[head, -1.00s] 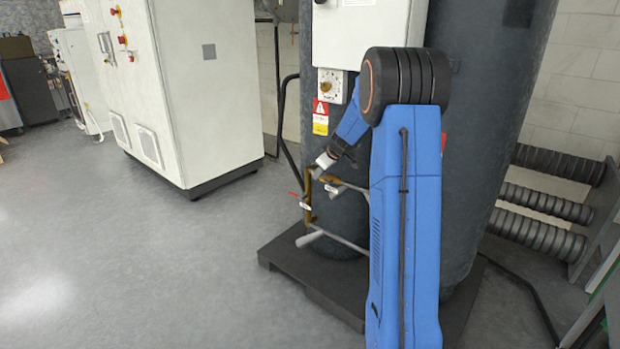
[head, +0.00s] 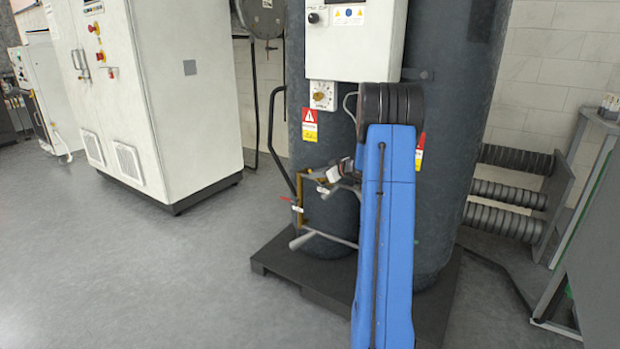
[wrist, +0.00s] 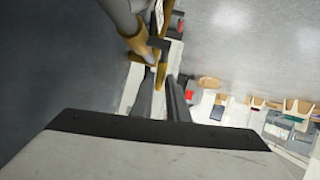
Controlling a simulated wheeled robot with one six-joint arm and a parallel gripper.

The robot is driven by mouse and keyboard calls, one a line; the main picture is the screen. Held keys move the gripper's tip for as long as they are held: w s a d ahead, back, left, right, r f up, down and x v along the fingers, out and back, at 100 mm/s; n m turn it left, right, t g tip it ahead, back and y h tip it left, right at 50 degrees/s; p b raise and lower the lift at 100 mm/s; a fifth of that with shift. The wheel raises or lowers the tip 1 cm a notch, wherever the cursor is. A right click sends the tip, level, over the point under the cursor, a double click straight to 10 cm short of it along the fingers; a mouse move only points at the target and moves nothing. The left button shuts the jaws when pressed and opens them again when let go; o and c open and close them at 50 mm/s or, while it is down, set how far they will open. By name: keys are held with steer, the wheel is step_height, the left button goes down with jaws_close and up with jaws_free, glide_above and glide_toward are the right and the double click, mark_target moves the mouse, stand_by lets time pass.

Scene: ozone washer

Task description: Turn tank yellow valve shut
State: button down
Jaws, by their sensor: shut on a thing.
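The dark tank (head: 440,120) stands on a black base, with thin brass and grey pipework (head: 299,192) low on its front left. My gripper (head: 328,182) is at the upper part of this pipework, close against the tank wall and partly hidden by my blue arm. In the wrist view, the two dark fingers of my gripper (wrist: 162,90) stand on either side of a yellow valve handle (wrist: 161,74), and they are shut on it. A brass fitting (wrist: 138,44) and a grey pipe lie just beyond. The handle's exact angle is hard to tell in the head view.
A white control box (head: 355,40) and a dial (head: 323,95) are on the tank above the pipework. A bent black pipe (head: 272,130) runs left of the tank. A white cabinet (head: 165,90) stands further left. The grey floor (head: 130,270) at front left is clear.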

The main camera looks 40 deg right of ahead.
mark_target(320, 182)
steer(key=shift+s+d+t+y, duration=0.25)
steer(key=shift+s+t, duration=0.2)
steer(key=shift+t, duration=0.45)
steer(key=c, duration=2)
jaws_free()
steer(key=shift+r, duration=0.1)
step_height(320, 182, up, 10)
